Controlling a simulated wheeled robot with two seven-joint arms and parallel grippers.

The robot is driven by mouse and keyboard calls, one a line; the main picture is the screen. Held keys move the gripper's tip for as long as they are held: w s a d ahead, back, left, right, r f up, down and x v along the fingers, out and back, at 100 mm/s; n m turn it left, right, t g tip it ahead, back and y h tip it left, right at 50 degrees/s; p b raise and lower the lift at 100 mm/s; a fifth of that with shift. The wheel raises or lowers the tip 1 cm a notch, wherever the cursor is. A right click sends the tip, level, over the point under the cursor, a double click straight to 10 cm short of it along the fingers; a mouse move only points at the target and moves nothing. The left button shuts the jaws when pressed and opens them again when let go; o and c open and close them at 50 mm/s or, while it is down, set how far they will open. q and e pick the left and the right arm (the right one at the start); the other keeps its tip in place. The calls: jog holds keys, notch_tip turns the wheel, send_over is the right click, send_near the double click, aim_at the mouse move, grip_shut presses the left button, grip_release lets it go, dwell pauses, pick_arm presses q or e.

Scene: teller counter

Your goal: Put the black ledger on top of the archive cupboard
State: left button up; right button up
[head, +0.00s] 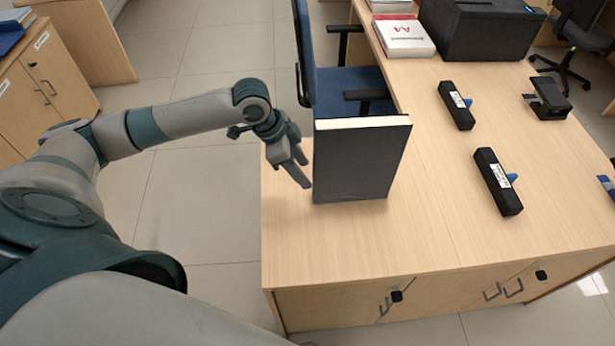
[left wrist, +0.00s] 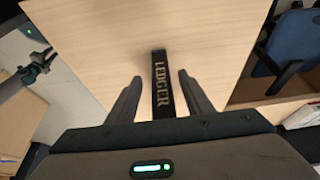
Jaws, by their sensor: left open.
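The black ledger (head: 360,160) stands upright on the near left part of the wooden counter, its pale page edges on top. My left gripper (head: 303,176) is open just to the left of the ledger. In the left wrist view the ledger's spine (left wrist: 163,85), lettered LEDGER, stands between the two open fingers of the left gripper (left wrist: 160,90), with a gap on each side. A wooden cupboard (head: 45,75) with a label and handles is at the upper left of the head view. My right gripper is not clearly seen in the head view.
Two black label holders (head: 497,182) (head: 456,105) and a small black device (head: 547,98) lie on the right of the counter (head: 300,250). A paper pack (head: 403,36) and a black box (head: 480,28) are at the back. A blue chair (head: 340,85) stands behind the ledger.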

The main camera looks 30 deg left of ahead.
pick_arm(q)
jog(key=v, duration=0.6)
jog(key=shift+r+b, duration=0.2)
jog(key=shift+b, duration=0.15)
jog(key=shift+o, duration=0.4)
